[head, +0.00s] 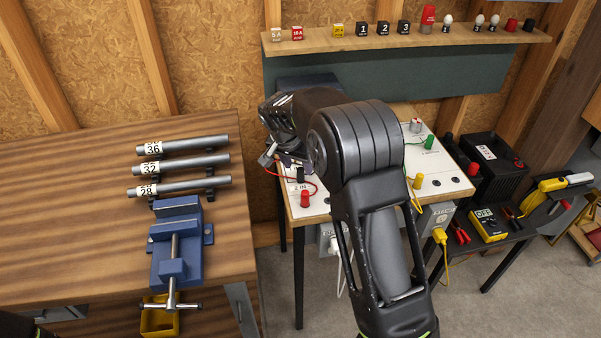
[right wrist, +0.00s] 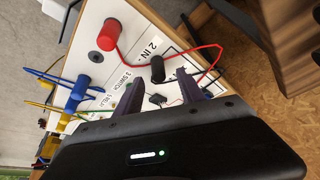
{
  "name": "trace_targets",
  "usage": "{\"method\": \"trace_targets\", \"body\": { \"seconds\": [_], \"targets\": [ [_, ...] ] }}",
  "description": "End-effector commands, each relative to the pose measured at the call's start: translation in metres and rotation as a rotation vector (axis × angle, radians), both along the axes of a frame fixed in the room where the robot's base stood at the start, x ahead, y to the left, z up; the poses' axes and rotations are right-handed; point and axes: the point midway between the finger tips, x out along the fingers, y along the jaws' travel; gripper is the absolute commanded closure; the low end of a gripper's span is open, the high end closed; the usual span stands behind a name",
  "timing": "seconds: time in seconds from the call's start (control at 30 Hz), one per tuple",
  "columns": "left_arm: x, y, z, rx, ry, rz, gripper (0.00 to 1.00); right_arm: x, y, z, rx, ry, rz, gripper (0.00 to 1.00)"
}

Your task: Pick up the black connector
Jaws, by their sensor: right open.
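The black connector (right wrist: 157,68) stands on the white panel beside the "2 IN" label in the right wrist view, with a red wire running close by it. In the head view the black connector (head: 300,175) shows small, just below and right of my right gripper (head: 277,158). In the right wrist view my right gripper (right wrist: 161,82) is open, its two purple-grey fingers pointing toward the panel. The connector appears between and just beyond the fingertips; I cannot tell the exact gap. My left gripper is not in view.
A red connector (head: 305,198) stands near the black one on the panel board (head: 440,188). Blue and yellow plugs (right wrist: 75,95) with wires sit further along it. A wooden workbench (head: 70,210) with a blue vise (head: 178,245) is at left. A shelf (head: 400,37) holds small items behind.

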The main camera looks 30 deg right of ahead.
Motion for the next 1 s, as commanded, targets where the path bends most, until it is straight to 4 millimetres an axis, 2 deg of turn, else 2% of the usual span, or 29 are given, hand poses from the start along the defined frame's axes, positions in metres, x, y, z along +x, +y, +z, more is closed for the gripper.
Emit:
{"method": "trace_targets", "body": {
  "seconds": [0.1, 0.3, 0.87, 1.0],
  "targets": [
    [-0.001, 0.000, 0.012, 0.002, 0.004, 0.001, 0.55, 0.000, -0.007, -0.015, -0.001, 0.006, -0.001, 0.54],
    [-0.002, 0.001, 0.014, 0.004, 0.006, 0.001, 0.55, 0.006, -0.012, -0.033, 0.001, 0.001, 0.000, 0.54],
    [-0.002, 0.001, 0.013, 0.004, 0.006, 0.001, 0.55, 0.007, -0.012, -0.034, 0.000, 0.000, 0.000, 0.54],
    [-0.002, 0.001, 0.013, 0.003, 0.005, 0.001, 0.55, 0.007, -0.012, -0.034, 0.000, 0.000, 0.000, 0.64]
  ]
}}
